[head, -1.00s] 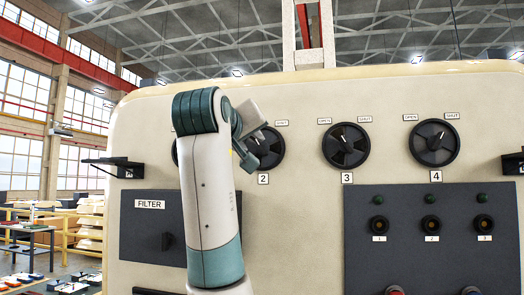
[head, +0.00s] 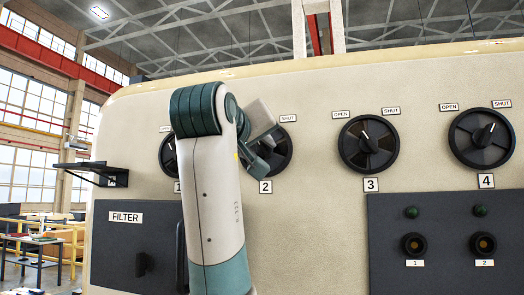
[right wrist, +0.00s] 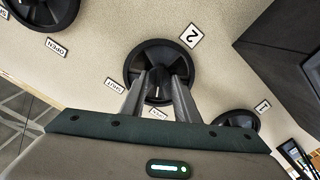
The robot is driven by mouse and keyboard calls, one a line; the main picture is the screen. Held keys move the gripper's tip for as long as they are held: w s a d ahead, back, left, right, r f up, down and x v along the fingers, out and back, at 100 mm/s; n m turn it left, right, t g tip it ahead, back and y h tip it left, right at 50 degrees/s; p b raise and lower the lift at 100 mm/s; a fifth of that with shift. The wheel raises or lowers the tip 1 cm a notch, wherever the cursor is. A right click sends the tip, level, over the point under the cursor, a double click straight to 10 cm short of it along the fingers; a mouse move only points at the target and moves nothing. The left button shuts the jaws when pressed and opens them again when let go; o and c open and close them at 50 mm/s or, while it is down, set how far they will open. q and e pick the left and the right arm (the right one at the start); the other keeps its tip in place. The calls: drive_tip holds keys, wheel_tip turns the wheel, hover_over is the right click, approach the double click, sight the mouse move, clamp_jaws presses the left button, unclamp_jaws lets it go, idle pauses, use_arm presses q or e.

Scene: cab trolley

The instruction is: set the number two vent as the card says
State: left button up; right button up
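The number two vent is a black round dial (head: 284,160) on the cream panel, with a 2 plate below it and a SHUT plate at its upper right. In the head view my right gripper (head: 262,155) is in front of it and hides its left part. In the right wrist view the two fingers (right wrist: 158,85) stand open on either side of the knob of the number two vent (right wrist: 157,50). A pale mark on the knob points roughly towards the OPEN plate (right wrist: 160,115). I cannot tell if the fingers touch the knob. My left gripper and any card are out of view.
Vent three (head: 368,144) and vent four (head: 481,139) are to the right. Vent one (head: 167,155) is partly hidden by my right arm. A dark FILTER door (head: 120,240) is at lower left, with a small black shelf (head: 95,170) above it. A dark button panel (head: 450,225) is at lower right.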

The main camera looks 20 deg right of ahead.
drive_tip(key=shift+s+r, duration=0.1)
drive_tip(key=shift+s+a, duration=0.15)
clamp_jaws()
